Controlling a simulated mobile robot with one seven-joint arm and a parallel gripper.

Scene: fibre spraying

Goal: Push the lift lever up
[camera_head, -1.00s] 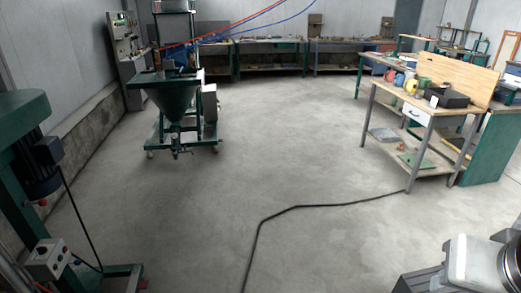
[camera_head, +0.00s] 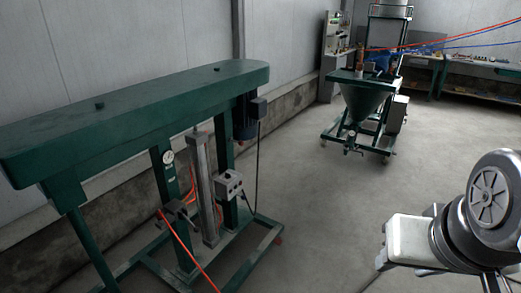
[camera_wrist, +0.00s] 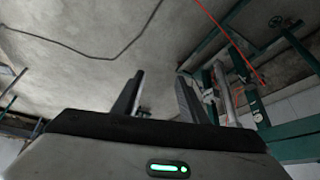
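The green machine (camera_head: 135,105) stands along the wall at the left in the head view. It has a long top beam, a vertical grey cylinder (camera_head: 203,185), a round gauge and a grey control box (camera_head: 229,185). A small dark valve-like fitting (camera_head: 176,211) sits left of the cylinder; the lift lever itself is too small to make out. Part of a green frame (camera_wrist: 290,130) shows at the right in the wrist view. My gripper (camera_wrist: 160,97) has its two fingers apart with nothing between them, away from the machine. It is outside the head view.
A green hopper machine (camera_head: 366,100) on wheels stands at the back. Workbenches (camera_head: 470,70) line the far wall. A red hose (camera_head: 185,250) runs to the floor by the green machine. The floor between is clear, with a dark cable (camera_wrist: 100,57) on it.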

